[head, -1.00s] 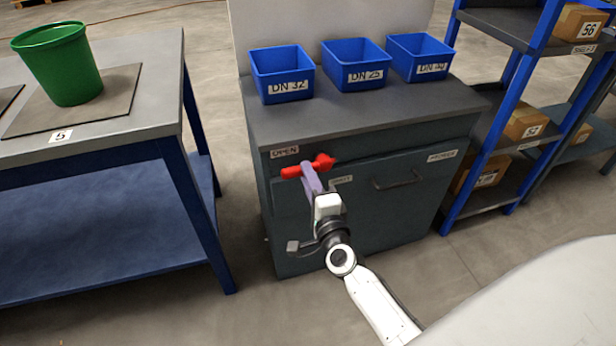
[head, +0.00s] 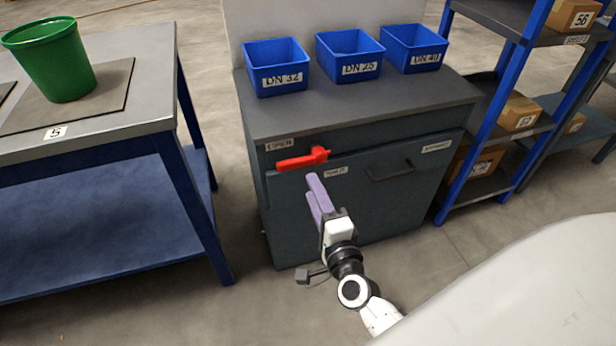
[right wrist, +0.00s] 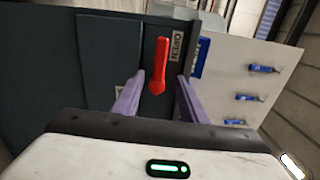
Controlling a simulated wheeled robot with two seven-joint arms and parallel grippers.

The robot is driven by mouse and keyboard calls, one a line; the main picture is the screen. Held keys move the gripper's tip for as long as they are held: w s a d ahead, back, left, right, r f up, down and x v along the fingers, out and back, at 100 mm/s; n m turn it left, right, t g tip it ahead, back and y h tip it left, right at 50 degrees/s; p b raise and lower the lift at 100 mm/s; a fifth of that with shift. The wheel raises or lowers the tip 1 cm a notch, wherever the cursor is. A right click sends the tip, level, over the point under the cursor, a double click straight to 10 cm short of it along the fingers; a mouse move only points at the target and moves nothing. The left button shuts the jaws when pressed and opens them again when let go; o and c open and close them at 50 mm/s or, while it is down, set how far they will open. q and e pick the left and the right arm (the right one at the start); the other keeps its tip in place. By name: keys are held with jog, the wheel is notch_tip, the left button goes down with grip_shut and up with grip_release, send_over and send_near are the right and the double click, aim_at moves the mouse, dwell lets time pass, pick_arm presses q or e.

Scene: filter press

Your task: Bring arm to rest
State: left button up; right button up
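My right gripper (head: 314,190) is in front of the dark cabinet (head: 350,215), a little below and apart from the red lever handle (head: 302,160). In the right wrist view the two purple fingers (right wrist: 158,98) are spread apart with nothing between them, and the red handle (right wrist: 159,65) shows beyond them. The handle lies nearly level in the head view, pointing left just below the OPEN label (head: 279,145). My left gripper is not in view.
Three blue bins (head: 277,68) stand on the cabinet top. A table (head: 110,115) with a green bucket (head: 52,60) is at the left. Blue shelving (head: 500,130) with cardboard boxes is at the right. Bare floor shows between the table and cabinet.

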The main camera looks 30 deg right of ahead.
jog(key=shift+v, duration=1.1)
